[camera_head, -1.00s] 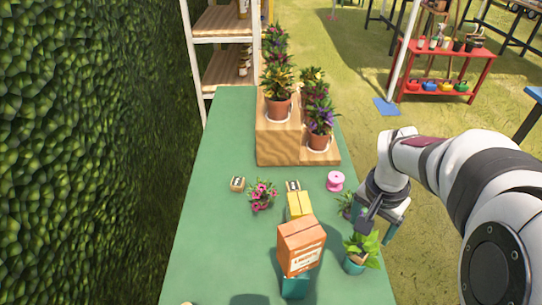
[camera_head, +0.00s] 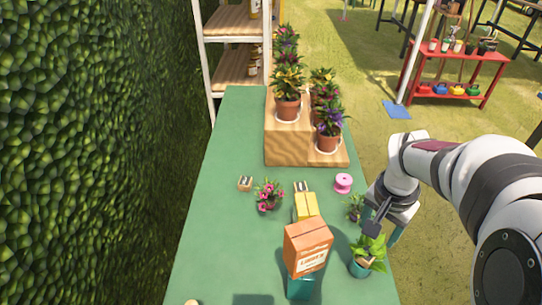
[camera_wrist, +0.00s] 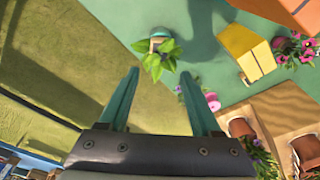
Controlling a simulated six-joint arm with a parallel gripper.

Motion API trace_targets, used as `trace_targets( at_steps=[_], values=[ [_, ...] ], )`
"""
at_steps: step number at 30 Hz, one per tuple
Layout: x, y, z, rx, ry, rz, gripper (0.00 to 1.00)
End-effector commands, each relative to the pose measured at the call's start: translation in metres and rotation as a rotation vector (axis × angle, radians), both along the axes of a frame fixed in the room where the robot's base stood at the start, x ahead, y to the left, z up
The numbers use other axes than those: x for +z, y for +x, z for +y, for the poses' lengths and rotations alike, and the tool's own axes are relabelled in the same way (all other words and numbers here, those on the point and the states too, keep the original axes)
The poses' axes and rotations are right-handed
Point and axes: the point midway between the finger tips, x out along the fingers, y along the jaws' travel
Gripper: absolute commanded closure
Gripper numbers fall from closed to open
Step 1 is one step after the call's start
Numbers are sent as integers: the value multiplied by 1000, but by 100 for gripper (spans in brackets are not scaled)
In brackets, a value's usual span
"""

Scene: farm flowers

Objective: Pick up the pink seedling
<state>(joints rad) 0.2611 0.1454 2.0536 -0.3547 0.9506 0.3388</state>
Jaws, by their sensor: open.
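The pink seedling (camera_head: 269,195) is a small leafy plant with pink flowers on the green table, left of the yellow box. It also shows at the right edge of the wrist view (camera_wrist: 295,47). My gripper (camera_head: 383,222) hangs over the table's right edge, well to the right of the pink seedling, with the boxes partly between. In the wrist view my gripper (camera_wrist: 160,85) has its two teal fingers apart with nothing between them. A green leafy plant in a teal pot (camera_wrist: 158,52) lies just beyond the fingertips.
An orange box (camera_head: 307,245) and a yellow box (camera_head: 305,207) stand in the middle of the table. The green plant (camera_head: 368,252) is near the right edge. A pink spool (camera_head: 343,183) and wooden stand (camera_head: 285,145) with flowerpots are behind. The table's left side is mostly clear.

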Motion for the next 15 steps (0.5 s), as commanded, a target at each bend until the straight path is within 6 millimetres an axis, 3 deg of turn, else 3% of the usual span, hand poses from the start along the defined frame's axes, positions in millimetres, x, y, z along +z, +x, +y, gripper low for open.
trace_targets(
  at_steps=[6, 8, 10, 15],
  values=[
    [7, 1, 0, 0, -1, -4, 35],
    [24, 1, 0, -1, -2, -6, 35],
    [55, 2, 0, -2, -3, -12, 35],
    [42, 56, 48, 34, -229, 112, 35]
  ],
)
